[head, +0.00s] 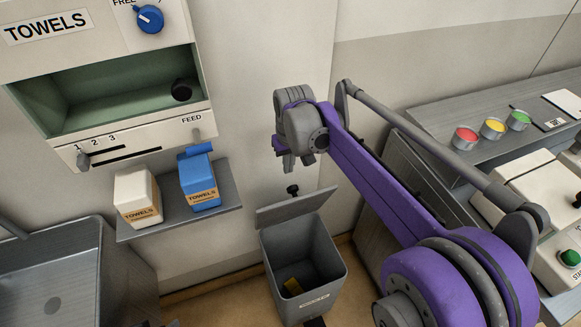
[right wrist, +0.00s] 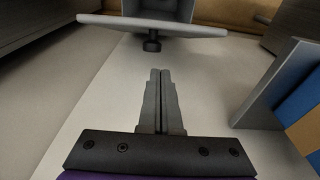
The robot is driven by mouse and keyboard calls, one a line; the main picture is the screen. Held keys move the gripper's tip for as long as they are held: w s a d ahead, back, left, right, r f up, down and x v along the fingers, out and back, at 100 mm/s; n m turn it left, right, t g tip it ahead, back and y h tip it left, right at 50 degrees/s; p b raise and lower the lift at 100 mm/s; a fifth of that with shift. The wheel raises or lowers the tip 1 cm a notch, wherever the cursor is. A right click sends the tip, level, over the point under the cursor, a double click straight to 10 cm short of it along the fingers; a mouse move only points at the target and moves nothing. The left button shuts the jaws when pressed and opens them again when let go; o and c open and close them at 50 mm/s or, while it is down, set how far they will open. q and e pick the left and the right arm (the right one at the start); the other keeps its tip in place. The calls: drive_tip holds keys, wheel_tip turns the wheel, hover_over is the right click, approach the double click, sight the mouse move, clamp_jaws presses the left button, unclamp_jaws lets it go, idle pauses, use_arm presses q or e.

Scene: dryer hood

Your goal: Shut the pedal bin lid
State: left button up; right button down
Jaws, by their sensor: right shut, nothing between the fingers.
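The grey pedal bin (head: 337,284) stands on the floor below the towel shelf. Its lid (head: 297,207) is open, tilted up at the back rim, and the inside shows. A dark knob (head: 292,189) is at the lid's upper edge. My right gripper (head: 290,165) is shut and empty, a little above the knob, apart from it. In the right wrist view its closed fingers (right wrist: 160,75) point toward the lid (right wrist: 110,21) and knob (right wrist: 152,46), with a gap between. My left gripper is not in view.
A towel dispenser (head: 140,145) hangs on the wall at upper left. Below it a shelf (head: 225,203) holds a white and a blue box. A metal sink (head: 75,235) is at left. A counter (head: 440,120) with small coloured cups is at right.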

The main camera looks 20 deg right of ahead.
sight(290, 204)
drive_tip(key=w+d+r+p, duration=0.2)
drive_tip(key=w+r, duration=0.1)
drive_tip(key=w, duration=0.2)
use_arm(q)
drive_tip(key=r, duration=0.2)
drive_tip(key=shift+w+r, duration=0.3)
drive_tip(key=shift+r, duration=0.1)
use_arm(e)
wheel_tip(290, 204, down, 12)
drive_tip(key=s, duration=0.2)
drive_tip(key=shift+s+a+g, duration=0.15)
drive_tip(key=shift+a+g, duration=0.05)
drive_tip(key=shift+g, duration=0.1)
drive_tip(key=shift+r, duration=0.1)
